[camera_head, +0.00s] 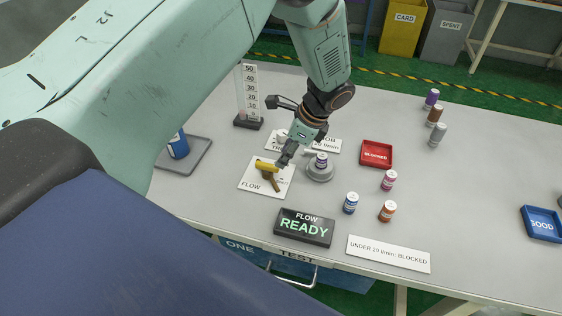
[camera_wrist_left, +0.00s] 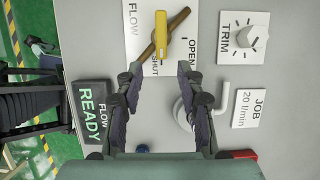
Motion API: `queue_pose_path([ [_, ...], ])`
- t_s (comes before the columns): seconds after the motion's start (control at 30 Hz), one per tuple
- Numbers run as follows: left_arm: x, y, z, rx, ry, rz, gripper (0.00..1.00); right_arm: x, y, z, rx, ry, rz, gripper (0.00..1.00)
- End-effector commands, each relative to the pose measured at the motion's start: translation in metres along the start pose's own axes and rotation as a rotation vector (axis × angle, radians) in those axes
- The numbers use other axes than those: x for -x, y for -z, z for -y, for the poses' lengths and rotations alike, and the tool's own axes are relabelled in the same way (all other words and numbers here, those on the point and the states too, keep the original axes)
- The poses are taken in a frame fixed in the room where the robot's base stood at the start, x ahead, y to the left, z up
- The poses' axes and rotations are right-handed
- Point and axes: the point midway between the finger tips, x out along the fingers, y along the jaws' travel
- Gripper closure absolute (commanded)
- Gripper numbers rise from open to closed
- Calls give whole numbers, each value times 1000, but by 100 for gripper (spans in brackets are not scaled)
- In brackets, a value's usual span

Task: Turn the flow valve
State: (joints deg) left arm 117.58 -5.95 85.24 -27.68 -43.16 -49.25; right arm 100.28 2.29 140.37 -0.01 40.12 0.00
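The flow valve (camera_head: 267,166) has a yellow grip and a brown bar. It sits on a white plate marked FLOW (camera_head: 252,184). In the left wrist view the yellow grip (camera_wrist_left: 162,36) runs up and down, its lower end near the word SHUT, with OPEN to its right. The brown bar (camera_wrist_left: 178,18) runs diagonally. My left gripper (camera_head: 284,161) is just right of the yellow grip in the head view. In the wrist view its fingers (camera_wrist_left: 163,78) are apart with nothing between them, below the grip. My right gripper is not in view.
A black display (camera_head: 303,227) reads FLOW READY. The TRIM knob (camera_wrist_left: 246,37) is nearby. A red BLOCKED tray (camera_head: 376,154), several vials and a blue tray (camera_head: 542,223) are farther right.

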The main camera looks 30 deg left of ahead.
Motion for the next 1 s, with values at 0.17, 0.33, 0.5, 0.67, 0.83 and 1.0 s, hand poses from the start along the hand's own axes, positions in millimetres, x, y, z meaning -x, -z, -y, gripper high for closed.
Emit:
queue_pose_path([
  [0.17, -30, 1, -1, -1, -4, 0, 62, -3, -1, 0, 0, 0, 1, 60],
  [0.33, -45, 1, 0, 1, 0, -1, 62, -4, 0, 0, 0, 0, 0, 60],
  [0.5, -49, 1, 2, 1, 1, 0, 62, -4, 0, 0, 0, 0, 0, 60],
  [0.67, -49, 1, 2, 0, 1, 0, 62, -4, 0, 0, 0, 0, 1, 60],
  [0.83, -49, 2, 3, 0, 0, 0, 75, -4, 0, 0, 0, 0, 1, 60],
  [1.0, -49, 2, 3, 0, 1, 0, 89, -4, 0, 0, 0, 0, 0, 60],
])
